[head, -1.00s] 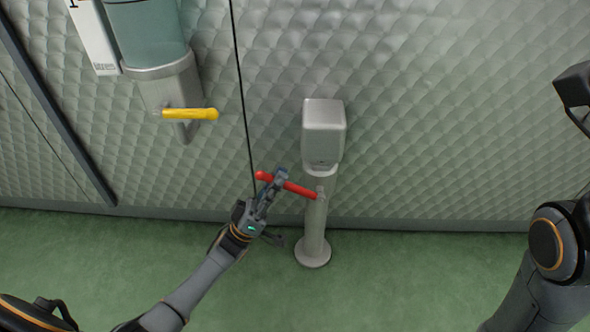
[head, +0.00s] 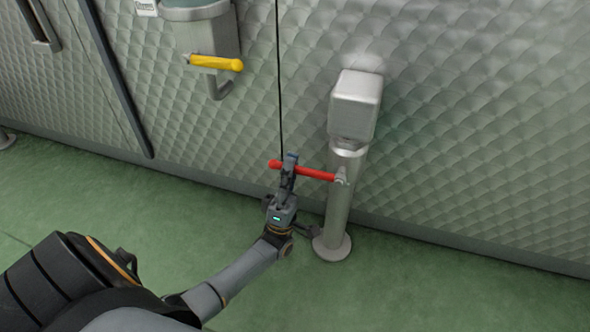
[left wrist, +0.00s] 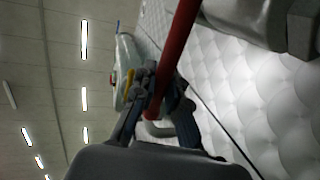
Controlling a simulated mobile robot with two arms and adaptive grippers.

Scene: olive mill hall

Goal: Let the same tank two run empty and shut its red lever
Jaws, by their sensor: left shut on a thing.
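The red lever (head: 317,174) sticks out to the left from a grey post (head: 338,205) with a box-shaped head, in front of the quilted metal wall. My left gripper (head: 289,166) is shut on the red lever, near its free end. In the left wrist view the red lever (left wrist: 178,55) runs down between the fingers of my left gripper (left wrist: 160,105). The lever looks roughly level in the head view. My right gripper is out of view. No tank number or flow can be read here.
A vessel (head: 208,30) with a yellow lever (head: 217,62) hangs on the wall at the upper left. A dark vertical bar (head: 118,85) runs along the wall. The green floor (head: 430,295) is clear to the right of the post.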

